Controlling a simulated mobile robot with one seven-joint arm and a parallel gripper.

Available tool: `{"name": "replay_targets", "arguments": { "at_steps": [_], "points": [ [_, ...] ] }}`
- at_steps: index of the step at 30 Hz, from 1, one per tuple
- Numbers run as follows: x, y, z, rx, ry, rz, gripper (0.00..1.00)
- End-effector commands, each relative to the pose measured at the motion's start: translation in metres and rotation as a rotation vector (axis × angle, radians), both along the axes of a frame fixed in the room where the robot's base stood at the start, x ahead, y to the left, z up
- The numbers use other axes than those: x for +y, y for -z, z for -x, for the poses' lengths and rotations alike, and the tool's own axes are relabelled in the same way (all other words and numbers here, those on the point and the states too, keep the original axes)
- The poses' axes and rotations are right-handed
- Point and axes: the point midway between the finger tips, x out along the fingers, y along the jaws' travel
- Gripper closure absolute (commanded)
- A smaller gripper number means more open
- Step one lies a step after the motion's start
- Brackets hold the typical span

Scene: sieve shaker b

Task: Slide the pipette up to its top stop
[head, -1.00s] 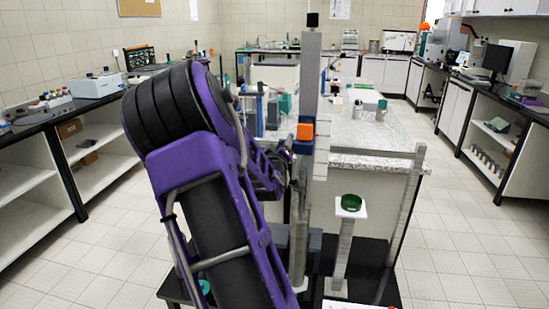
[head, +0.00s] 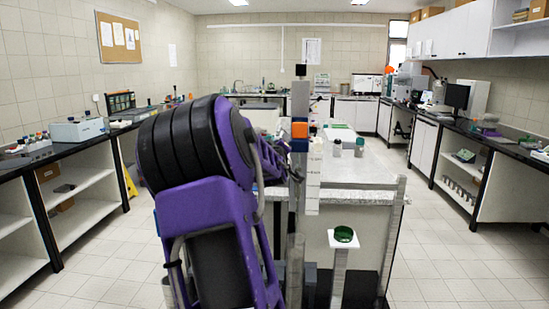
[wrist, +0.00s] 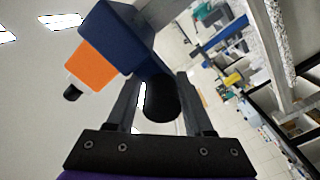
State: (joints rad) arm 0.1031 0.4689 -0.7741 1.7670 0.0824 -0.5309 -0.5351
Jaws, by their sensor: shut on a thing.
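A blue block (head: 299,146) with an orange block (head: 299,130) on it sits on a tall grey upright post (head: 300,100) in the head view. Bare post shows between it and the black cap (head: 301,70) at the top. In the wrist view the blue block (wrist: 118,35), the orange block (wrist: 98,63) with a small black tip, and a black round knob (wrist: 161,98) are close up. My gripper (wrist: 158,95) has its fingers on either side of the knob, shut on it. My purple arm hides most of the gripper in the head view. I cannot tell which part is the pipette.
A white scale strip (head: 313,180) stands beside the post. A green round dish (head: 343,233) sits on a white-topped stand to the right. A bench (head: 350,172) is behind the post. Open tiled floor (head: 440,250) lies to the right.

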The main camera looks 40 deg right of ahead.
Motion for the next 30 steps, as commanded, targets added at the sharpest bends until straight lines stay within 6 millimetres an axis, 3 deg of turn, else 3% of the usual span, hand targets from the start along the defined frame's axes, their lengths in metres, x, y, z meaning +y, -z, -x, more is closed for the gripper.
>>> {"name": "replay_targets", "arguments": {
  "at_steps": [1, 12, 28, 29, 30],
  "points": [
    [-0.002, -0.012, 0.001, -0.012, 0.001, 0.003, 1.0],
    [-0.004, -0.057, 0.001, -0.011, 0.001, 0.003, 1.0],
    [-0.004, -0.07, 0.001, -0.011, 0.0, 0.004, 1.0],
    [-0.004, -0.07, 0.001, -0.011, 0.001, 0.004, 0.47],
    [-0.004, -0.07, 0.001, -0.011, 0.001, 0.004, 0.4]
  ]
}}
